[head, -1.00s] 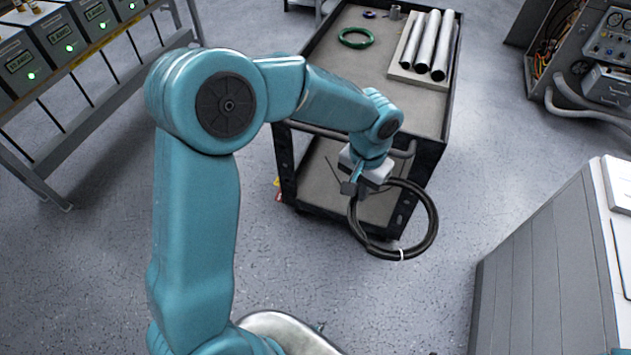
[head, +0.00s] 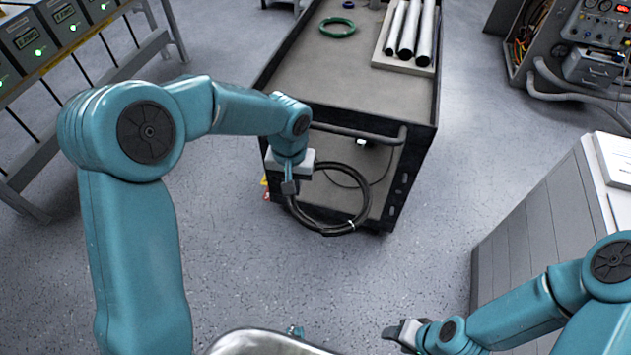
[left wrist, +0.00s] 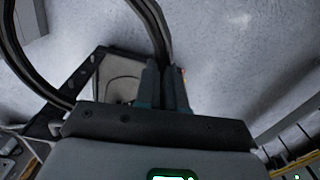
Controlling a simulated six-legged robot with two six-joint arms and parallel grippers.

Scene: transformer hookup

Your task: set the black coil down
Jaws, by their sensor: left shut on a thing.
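The black coil (head: 329,229) is a loop of black cable with a white tie at its lower right. My left gripper (head: 289,190) is shut on the left side of the coil and holds it in the air in front of the near end of the cart (head: 310,95). In the left wrist view the coil (left wrist: 151,18) runs up from between the fingers of the left gripper (left wrist: 163,88). My right gripper (head: 393,332) shows at the bottom, away from the coil; whether its jaws are open is too small to tell.
The cart top holds a green ring (head: 338,27) and several metal tubes (head: 409,32) on a board. Its near half is bare. A grey cabinet (head: 540,215) stands at the right. A rack of boxes with green lights (head: 70,45) stands at the left.

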